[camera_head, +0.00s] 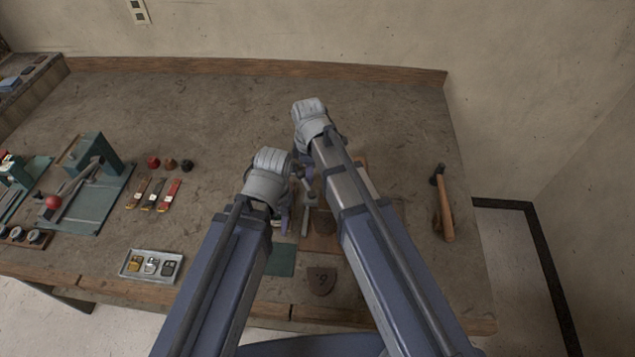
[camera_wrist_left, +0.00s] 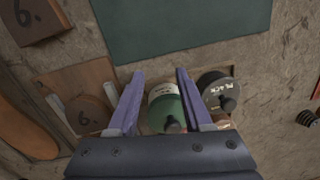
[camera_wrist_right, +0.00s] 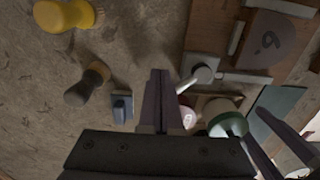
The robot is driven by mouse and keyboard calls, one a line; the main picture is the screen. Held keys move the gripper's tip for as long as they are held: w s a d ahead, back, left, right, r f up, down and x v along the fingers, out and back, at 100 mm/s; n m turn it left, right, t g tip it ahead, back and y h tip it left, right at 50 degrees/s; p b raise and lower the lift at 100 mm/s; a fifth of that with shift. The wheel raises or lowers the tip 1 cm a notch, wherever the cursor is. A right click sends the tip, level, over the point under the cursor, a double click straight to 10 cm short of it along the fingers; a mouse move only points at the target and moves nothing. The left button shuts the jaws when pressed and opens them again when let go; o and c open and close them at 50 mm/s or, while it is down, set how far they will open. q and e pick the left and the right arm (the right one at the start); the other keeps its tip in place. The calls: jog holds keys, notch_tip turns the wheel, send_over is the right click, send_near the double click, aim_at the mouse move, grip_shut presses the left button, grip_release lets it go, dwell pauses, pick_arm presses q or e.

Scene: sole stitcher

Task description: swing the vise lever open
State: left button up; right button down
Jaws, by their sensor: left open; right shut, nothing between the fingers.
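The vise is a wooden board (camera_wrist_right: 235,45) with a dark sole piece marked 6 (camera_wrist_right: 268,38) and grey metal bars. In the right wrist view its pale lever (camera_wrist_right: 190,83) slants beside a round grey pivot, just right of my right gripper (camera_wrist_right: 158,75). That gripper is shut and empty; I cannot tell whether it touches the lever. My left gripper (camera_wrist_left: 158,75) is open, above a green-topped spool (camera_wrist_left: 165,108) and a black spool (camera_wrist_left: 218,92), with nothing held. The vise board also shows in the left wrist view (camera_wrist_left: 75,78), left of it. In the head view my arms hide much of the vise.
A hammer (camera_head: 445,205) lies at the right of the bench. A loose sole piece (camera_head: 322,281) and green mat (camera_head: 281,261) lie near the front.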

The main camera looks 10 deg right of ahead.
jog(key=shift+d, duration=0.35)
pick_arm(q)
jog(key=shift+r, duration=0.15)
pick_arm(e)
jog(key=shift+r, duration=0.15)
pick_arm(q)
notch_tip(320, 180, up, 6)
jog(key=p, duration=0.6)
pick_arm(e)
notch_tip(320, 180, up, 6)
jog(key=shift+f, duration=0.15)
jog(key=shift+d, duration=0.1)
jog(key=s+d, duration=0.1)
jog(key=d, duration=0.5)
jog(key=shift+d, duration=0.3)
